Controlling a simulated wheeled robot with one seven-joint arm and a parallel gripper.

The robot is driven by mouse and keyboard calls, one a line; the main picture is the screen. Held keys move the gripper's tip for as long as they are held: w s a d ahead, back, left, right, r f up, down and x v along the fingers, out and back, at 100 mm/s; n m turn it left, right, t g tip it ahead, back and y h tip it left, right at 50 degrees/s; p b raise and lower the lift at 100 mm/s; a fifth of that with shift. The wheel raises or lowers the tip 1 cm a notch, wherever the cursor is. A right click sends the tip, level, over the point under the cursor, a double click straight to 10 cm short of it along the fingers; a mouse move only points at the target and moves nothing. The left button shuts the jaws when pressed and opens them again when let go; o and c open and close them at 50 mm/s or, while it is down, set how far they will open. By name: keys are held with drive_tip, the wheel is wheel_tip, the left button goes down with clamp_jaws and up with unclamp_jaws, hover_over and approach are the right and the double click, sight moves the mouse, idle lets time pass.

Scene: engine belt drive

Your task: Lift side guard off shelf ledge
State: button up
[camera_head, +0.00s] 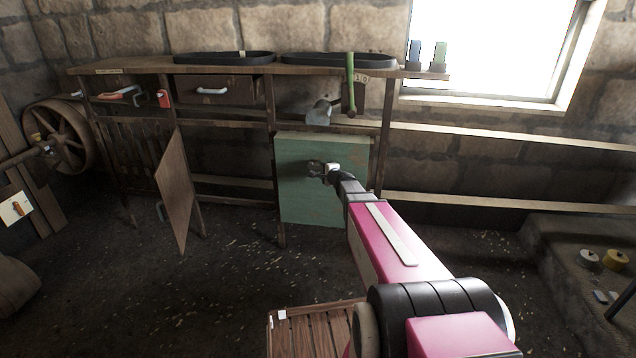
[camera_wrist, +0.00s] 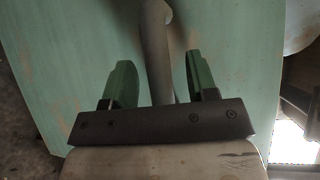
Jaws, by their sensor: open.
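The side guard is a pale green, worn flat panel (camera_head: 308,205) standing upright at the front of the wooden shelf, below its right bay. It fills most of the wrist view (camera_wrist: 65,55). A grey curved handle (camera_wrist: 156,30) stands out from the panel in the wrist view. My gripper (camera_head: 323,170) is in front of the upper middle of the panel. In the wrist view its two green fingers (camera_wrist: 159,75) are apart, one on each side of the handle. Whether a finger touches the handle cannot be told. The panel's lower edge on the ledge is partly unclear.
The wooden shelf (camera_head: 230,123) runs along the stone wall, with two black belts (camera_head: 222,58) on top. A green-handled tool (camera_head: 350,80) hangs above the panel. A brown door (camera_head: 175,190) stands open at left. A slatted wooden surface (camera_head: 310,335) is near me.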

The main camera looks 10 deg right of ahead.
clamp_jaws()
drive_tip(key=shift+s+r, duration=0.1)
drive_tip(key=shift+r, duration=0.05)
